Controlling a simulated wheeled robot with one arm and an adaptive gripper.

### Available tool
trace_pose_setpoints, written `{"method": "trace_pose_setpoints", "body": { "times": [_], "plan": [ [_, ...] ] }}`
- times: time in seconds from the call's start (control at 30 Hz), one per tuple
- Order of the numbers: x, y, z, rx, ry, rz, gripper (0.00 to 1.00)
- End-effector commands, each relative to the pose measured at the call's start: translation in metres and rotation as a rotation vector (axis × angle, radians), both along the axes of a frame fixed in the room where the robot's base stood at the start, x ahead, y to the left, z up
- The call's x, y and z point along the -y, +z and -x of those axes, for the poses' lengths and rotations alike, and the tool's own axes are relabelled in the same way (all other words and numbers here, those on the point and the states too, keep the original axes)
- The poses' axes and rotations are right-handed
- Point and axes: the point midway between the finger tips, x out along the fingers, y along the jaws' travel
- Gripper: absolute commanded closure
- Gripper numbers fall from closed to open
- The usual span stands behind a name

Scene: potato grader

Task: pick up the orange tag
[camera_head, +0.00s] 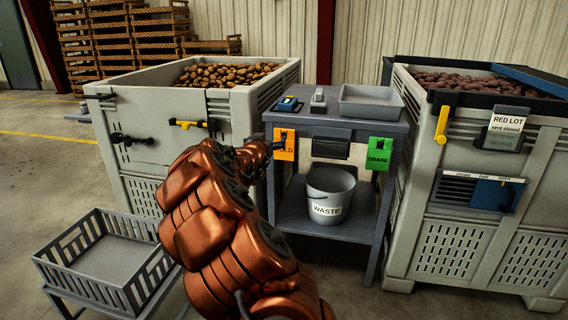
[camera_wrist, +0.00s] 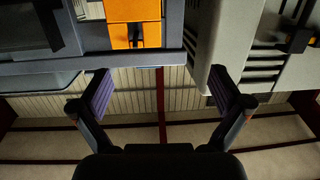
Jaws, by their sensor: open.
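The orange tag (camera_head: 285,154) hangs at the left front of the grey workbench, its lettering partly hidden by my gripper (camera_head: 264,147). In the wrist view the orange tag (camera_wrist: 118,38) is at the top, left of centre, cut off by the frame's upper edge, with a dark peg or clip on it. My gripper (camera_wrist: 161,88) is open there, its two fingers wide apart with nothing between them. The tag lies beyond the fingertips, apart from them. In the head view my arm reaches up to the bench's left front, and the fingers are hard to make out.
A green tag (camera_head: 379,153) hangs at the bench's right front. A waste bucket (camera_head: 330,190) stands on the lower shelf. A potato bin (camera_head: 150,165) stands left of the bench, another bin (camera_head: 460,245) right. A slatted grey crate (camera_head: 80,285) is at lower left.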

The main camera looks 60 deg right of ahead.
Motion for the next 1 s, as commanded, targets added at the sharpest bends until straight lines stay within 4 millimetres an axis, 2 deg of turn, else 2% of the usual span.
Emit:
{"method": "trace_pose_setpoints", "body": {
  "times": [0.03, 0.2, 0.6, 1.0],
  "plan": [
    [0.014, -0.018, 0.004, 0.017, -0.019, 0.028, 0.00],
    [0.038, -0.030, 0.014, 0.058, -0.057, 0.095, 0.00],
    [0.065, -0.031, 0.009, 0.071, -0.068, 0.113, 0.00],
    [0.082, -0.030, 0.002, 0.073, -0.067, 0.115, 0.00]
  ]
}}
